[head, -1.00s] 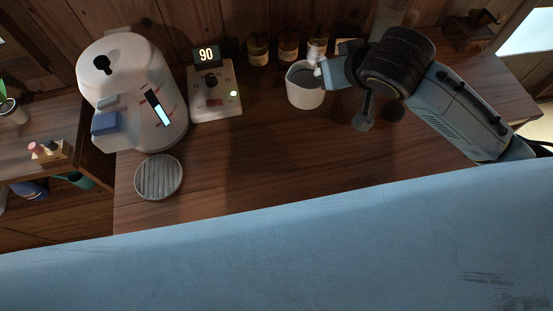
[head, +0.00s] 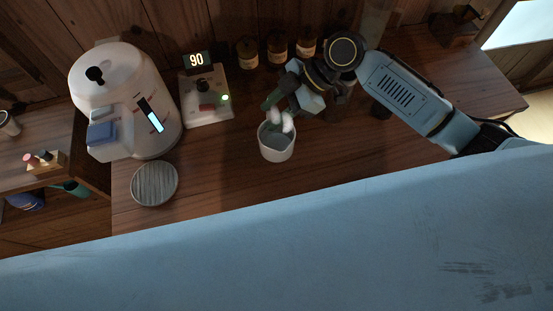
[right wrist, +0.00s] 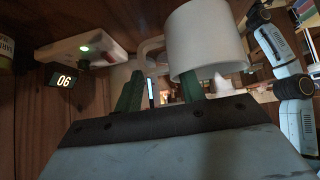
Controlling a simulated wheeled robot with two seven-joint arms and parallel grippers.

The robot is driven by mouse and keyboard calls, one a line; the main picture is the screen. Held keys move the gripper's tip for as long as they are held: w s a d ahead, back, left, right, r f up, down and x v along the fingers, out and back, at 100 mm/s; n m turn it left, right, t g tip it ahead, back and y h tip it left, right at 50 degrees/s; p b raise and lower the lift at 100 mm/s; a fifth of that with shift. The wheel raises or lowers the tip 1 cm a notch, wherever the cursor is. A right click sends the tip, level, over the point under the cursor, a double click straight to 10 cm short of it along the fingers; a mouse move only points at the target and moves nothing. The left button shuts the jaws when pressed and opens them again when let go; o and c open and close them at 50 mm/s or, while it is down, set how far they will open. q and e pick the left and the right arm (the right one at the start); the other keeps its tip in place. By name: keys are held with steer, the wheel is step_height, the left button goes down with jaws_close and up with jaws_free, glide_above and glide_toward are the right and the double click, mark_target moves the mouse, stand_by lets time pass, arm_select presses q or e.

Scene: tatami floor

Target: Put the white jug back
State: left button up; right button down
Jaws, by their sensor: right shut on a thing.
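The white jug (head: 277,147) is upright over the middle of the wooden counter, its open top facing the head camera. My right gripper (head: 278,108) reaches it from behind and is shut on it at the handle side. The right wrist view shows the jug's white wall (right wrist: 207,45) and its handle (right wrist: 148,48) close to the green fingers (right wrist: 160,90). I cannot tell for sure whether the jug's base touches the counter. My left gripper does not show.
A white dispenser (head: 115,80) stands at the left, with a round ribbed tray (head: 154,186) in front. A control box with a scale-like flat top (head: 208,105) and display "90" (head: 196,60) sits between dispenser and jug. Brown jars (head: 277,48) line the back wall.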

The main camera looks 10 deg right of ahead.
mark_target(275, 135)
step_height(275, 135, down, 10)
steer(key=shift+r+b, duration=0.1)
steer(key=shift+b, duration=0.25)
steer(key=c, duration=0.8)
jaws_free()
steer(key=shift+c, duration=0.2)
steer(key=v, duration=1.2)
